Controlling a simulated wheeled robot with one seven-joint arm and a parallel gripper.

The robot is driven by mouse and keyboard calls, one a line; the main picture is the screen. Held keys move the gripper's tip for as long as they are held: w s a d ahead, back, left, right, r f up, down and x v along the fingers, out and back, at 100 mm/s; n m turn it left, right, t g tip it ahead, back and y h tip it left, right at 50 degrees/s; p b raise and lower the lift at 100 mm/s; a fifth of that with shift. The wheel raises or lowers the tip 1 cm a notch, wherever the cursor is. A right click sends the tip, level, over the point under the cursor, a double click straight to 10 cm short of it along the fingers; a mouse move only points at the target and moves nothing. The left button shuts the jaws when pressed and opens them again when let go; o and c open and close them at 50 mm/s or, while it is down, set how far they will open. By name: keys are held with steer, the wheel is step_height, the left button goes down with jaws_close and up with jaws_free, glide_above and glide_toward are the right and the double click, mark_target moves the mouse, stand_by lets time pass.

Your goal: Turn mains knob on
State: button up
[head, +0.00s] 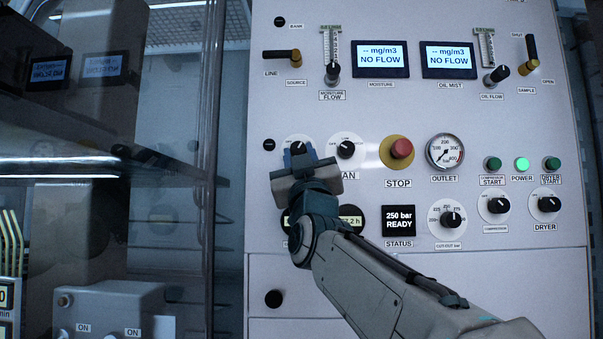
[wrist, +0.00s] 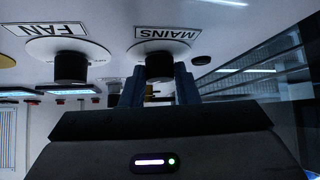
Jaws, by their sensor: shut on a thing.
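The mains knob is a black knob on a white round dial, left of the fan knob. It shows in the head view (head: 298,148), partly hidden by my gripper (head: 304,166). In the wrist view, which is upside down, the MAINS label (wrist: 163,32) sits beside the knob (wrist: 159,62). My gripper's two dark fingers (wrist: 160,82) are on either side of this knob, shut on it. The knob's pointer angle is hard to read behind the fingers.
The fan knob (head: 346,149) is close to the right of my gripper. The red STOP button (head: 401,148) is further right. The POWER lamp (head: 522,164) glows green, and the status screen (head: 398,220) reads 250 bar READY. A glass edge (head: 211,150) stands to the left.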

steer(key=shift+a+m+t+h, duration=0.15)
steer(key=shift+m+t+h, duration=0.05)
steer(key=shift+m+h, duration=1.1)
steer(key=shift+a+m+t+h, duration=0.1)
steer(key=shift+m+t+h, duration=0.1)
steer(key=shift+m+h, duration=1.05)
steer(key=shift+m+h+p, duration=0.3)
steer(key=shift+m+h, duration=0.35)
steer(key=shift+m, duration=0.2)
steer(key=o, duration=1)
steer(key=b+v, duration=0.2)
steer(key=v, duration=1.2)
steer(key=shift+w+r, duration=0.1)
steer(key=shift+w, duration=0.05)
